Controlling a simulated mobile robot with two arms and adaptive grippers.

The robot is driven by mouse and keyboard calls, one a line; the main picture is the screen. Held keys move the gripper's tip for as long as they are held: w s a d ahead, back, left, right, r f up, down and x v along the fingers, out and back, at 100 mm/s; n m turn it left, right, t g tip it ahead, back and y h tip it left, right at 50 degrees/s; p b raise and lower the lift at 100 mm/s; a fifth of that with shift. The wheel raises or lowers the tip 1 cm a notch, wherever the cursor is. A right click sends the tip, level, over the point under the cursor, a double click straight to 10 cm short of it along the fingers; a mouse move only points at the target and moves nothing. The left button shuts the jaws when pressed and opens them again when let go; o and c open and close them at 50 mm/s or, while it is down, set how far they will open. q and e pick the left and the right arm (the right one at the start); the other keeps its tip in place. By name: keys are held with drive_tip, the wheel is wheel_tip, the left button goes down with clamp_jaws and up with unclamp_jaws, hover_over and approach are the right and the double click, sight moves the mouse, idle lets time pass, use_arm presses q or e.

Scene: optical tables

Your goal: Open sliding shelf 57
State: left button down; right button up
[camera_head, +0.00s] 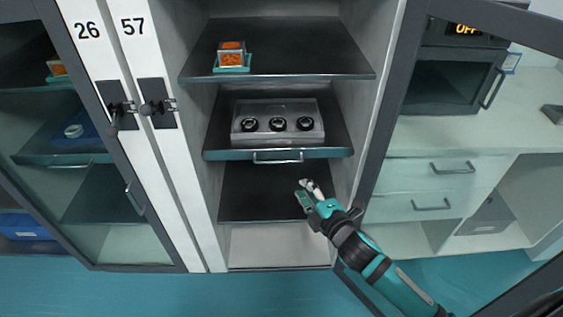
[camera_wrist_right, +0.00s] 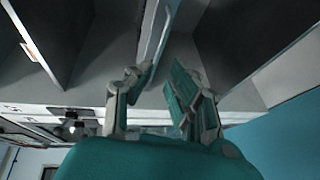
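Cabinet 57 stands open in the head view. Its sliding shelf (camera_head: 220,154) has a teal front edge and a silver bar handle (camera_head: 278,161), and looks pushed in. A clear box (camera_head: 278,108) with three dark round pieces sits on it. My right gripper (camera_head: 306,187) is below and slightly right of the handle, apart from it. In the wrist view the right gripper's (camera_wrist_right: 158,85) two fingers are apart with nothing between them, and the handle (camera_wrist_right: 158,32) shows beyond the fingertips. My left gripper is in neither view.
A fixed upper shelf (camera_head: 280,68) holds a small orange-filled container (camera_head: 231,54) on a teal tray. A dark lower shelf (camera_head: 255,207) is empty. Cabinet 26's glass door (camera_head: 100,195) is closed at left. An open door frame (camera_head: 388,110) stands right of the opening, near my right arm.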

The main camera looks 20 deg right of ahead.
sight(282, 162)
drive_tip(key=x, duration=1.5)
drive_tip(key=shift+w+b, duration=0.35)
drive_tip(key=shift+w, duration=0.05)
clamp_jaws()
